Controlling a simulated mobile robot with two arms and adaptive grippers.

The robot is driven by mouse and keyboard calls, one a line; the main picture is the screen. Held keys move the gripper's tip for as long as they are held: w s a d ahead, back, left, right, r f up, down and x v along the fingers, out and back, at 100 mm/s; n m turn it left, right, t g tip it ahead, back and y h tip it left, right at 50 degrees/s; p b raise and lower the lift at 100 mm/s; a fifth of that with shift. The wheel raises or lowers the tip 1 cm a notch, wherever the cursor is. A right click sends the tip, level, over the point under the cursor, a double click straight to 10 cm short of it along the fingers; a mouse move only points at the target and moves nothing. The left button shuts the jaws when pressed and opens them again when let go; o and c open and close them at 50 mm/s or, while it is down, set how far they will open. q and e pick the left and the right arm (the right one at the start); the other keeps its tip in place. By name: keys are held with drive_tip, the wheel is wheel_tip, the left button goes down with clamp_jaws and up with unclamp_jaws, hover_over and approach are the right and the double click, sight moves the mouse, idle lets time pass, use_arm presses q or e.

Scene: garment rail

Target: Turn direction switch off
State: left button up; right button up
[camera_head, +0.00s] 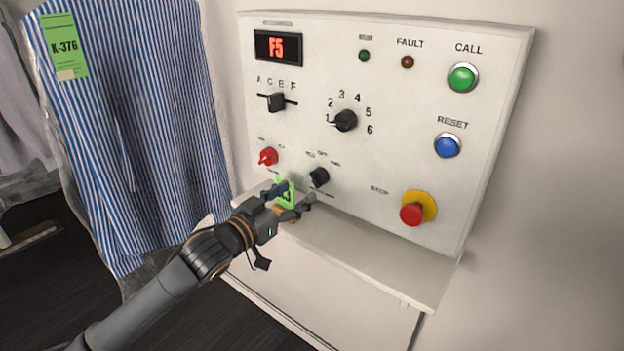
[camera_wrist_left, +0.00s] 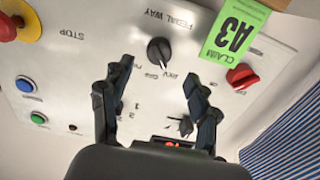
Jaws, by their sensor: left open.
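The direction switch is a black rotary knob (camera_head: 319,177) low on the white control panel (camera_head: 290,130), with small position labels above it. It also shows in the left wrist view as a black knob (camera_wrist_left: 159,50) with a light pointer mark, whose exact setting I cannot tell. My left gripper (camera_head: 292,197) is open and empty, just below and left of the knob, with its fingers towards the panel. In the left wrist view its two fingertips (camera_wrist_left: 156,77) are spread, with the knob beyond the gap between them. My right gripper is not in view.
A red knob (camera_head: 268,156) is left of the switch, and a red stop button (camera_head: 413,213) is to the right. A green claim tag (camera_wrist_left: 235,30) lies close by. A shelf (camera_head: 370,250) juts out below. A striped shirt (camera_head: 140,120) hangs at left.

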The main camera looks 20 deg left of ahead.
sight(313, 181)
use_arm(q)
drive_tip(key=x, duration=0.5)
drive_tip(key=shift+w+d+r+p, duration=0.1)
drive_tip(key=shift+w+d+p, duration=0.05)
drive_tip(key=shift+w+p, duration=0.2)
drive_tip(key=shift+w+d, duration=0.15)
drive_tip(key=shift+w, duration=0.25)
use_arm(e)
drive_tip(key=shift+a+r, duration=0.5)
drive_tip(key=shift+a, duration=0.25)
use_arm(q)
drive_tip(key=c, duration=1.2)
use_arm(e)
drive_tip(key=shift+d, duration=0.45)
